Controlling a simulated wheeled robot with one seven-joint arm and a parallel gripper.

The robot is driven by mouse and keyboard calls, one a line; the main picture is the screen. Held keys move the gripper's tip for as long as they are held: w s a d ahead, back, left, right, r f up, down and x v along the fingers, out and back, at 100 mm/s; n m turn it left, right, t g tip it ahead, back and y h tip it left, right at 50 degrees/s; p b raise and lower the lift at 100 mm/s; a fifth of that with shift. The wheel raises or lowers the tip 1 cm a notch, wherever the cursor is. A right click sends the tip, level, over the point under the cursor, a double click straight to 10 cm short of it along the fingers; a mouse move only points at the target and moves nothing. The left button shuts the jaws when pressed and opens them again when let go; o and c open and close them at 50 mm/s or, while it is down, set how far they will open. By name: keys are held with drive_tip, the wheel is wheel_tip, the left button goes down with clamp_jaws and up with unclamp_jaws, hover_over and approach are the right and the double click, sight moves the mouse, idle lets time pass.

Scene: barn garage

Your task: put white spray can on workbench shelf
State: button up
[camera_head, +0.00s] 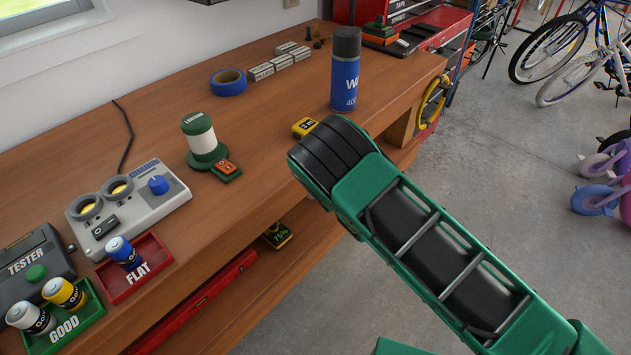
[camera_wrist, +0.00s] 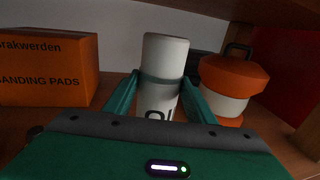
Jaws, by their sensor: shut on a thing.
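The white spray can (camera_wrist: 165,55) stands roughly upright in the wrist view, with part of dark lettering showing low on its side. My gripper (camera_wrist: 162,82) is shut on it, one green finger on each side. The can's bottom is hidden behind my gripper's body, so I cannot tell whether it touches the shelf. The can is inside the workbench shelf space, above a brown shelf board (camera_wrist: 266,132). In the head view my green arm reaches to the bench's front edge, and my gripper and the can are hidden. The lower shelf (camera_head: 298,265) shows under the bench top.
On the bench top (camera_head: 275,130) are a blue spray can (camera_head: 345,75), a yellow tape measure (camera_head: 304,127) and a tester (camera_head: 35,268).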

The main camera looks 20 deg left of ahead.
drive_tip(key=shift+f, duration=2.1)
drive_tip(key=o, duration=1.6)
drive_tip(key=shift+s+d, duration=0.1)
